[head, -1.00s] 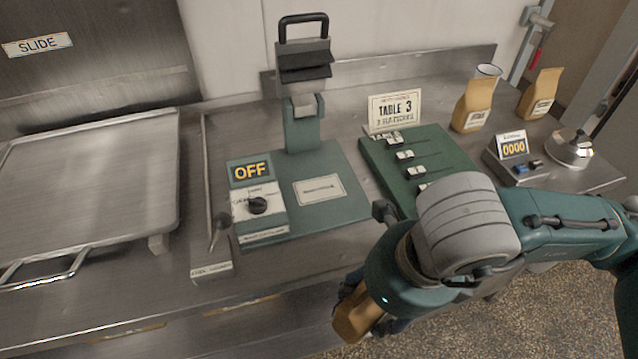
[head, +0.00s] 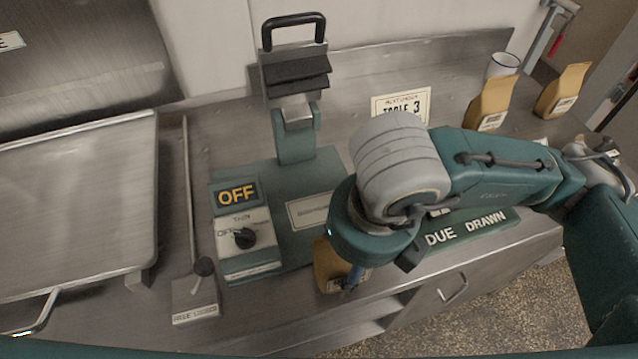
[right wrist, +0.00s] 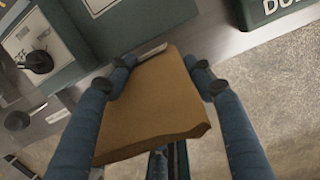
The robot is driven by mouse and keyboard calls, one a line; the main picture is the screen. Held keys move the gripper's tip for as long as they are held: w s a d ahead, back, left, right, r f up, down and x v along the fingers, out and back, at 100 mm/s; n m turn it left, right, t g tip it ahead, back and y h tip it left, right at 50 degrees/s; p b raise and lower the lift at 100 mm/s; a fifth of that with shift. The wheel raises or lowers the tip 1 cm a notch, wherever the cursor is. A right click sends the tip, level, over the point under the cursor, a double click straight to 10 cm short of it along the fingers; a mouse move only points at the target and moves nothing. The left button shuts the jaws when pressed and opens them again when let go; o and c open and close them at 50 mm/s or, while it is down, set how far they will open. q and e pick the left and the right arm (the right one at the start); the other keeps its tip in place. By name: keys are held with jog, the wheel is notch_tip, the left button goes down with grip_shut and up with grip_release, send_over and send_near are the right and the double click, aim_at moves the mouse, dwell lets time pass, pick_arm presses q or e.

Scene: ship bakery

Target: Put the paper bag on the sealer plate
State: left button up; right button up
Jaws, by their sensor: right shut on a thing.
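The brown paper bag (right wrist: 155,105) is held between the two fingers of my right gripper (right wrist: 160,75), which is shut on it. In the head view the bag (head: 326,268) shows partly below my right wrist, at the front edge of the sealer. The green sealer has a pale label on its flat plate (head: 335,170), a raised black-handled head (head: 295,70) and a dial panel (head: 240,230) with an OFF sign. My right arm hides part of the plate's right side. My left gripper is not in view.
A metal tray (head: 70,200) and a lever on a slotted base (head: 195,300) are left of the sealer. A TABLE 3 card (head: 400,103) stands behind my arm. Two more paper bags (head: 494,100) (head: 563,90) and a cup (head: 503,65) stand at the back right.

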jog(key=w+a+p, duration=0.1)
jog(key=w, duration=0.1)
jog(key=w+a+p, duration=0.1)
jog(key=w, duration=0.5)
jog(key=shift+a+r+p, duration=0.3)
jog(key=shift+a+p, duration=0.1)
jog(key=w, duration=0.1)
jog(key=w+a+p, duration=0.1)
jog(key=w, duration=0.3)
jog(key=shift+a+p, duration=0.25)
jog(key=shift+p, duration=0.05)
jog(key=shift+w+a+f+p, duration=0.3)
jog(key=shift+w+f+p, duration=0.4)
jog(key=shift+w+f, duration=0.2)
jog(key=shift+s+f, duration=0.1)
jog(key=shift+s, duration=0.1)
jog(key=shift+f, duration=0.1)
jog(key=o, duration=1.5)
jog(key=shift+w, duration=0.1)
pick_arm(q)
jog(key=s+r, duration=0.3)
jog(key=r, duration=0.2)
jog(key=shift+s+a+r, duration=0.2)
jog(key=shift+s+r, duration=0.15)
